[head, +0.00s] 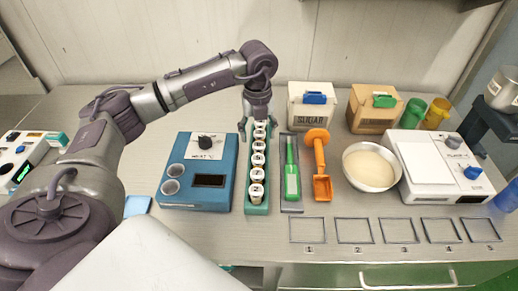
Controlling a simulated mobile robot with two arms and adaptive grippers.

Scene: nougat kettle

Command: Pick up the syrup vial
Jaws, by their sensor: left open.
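Several small white-capped vials (256,175) stand in a row in a long green rack (258,208) at the middle of the counter. Their labels are too small to read, so I cannot tell which one is the syrup vial. My left gripper (259,131) points down at the far end of the rack, its open fingers on either side of the farthest vials. I cannot tell whether it touches any. The gripper partly hides that end of the rack. My right gripper is not in view.
A blue device (200,190) stands close left of the rack. A green tool in a grey tray (291,205), an orange scoop (320,165), a white bowl (370,183) and a scale (438,165) stand to the right. Boxes (313,116) stand behind. Numbered outlines (309,243) lie in front, empty.

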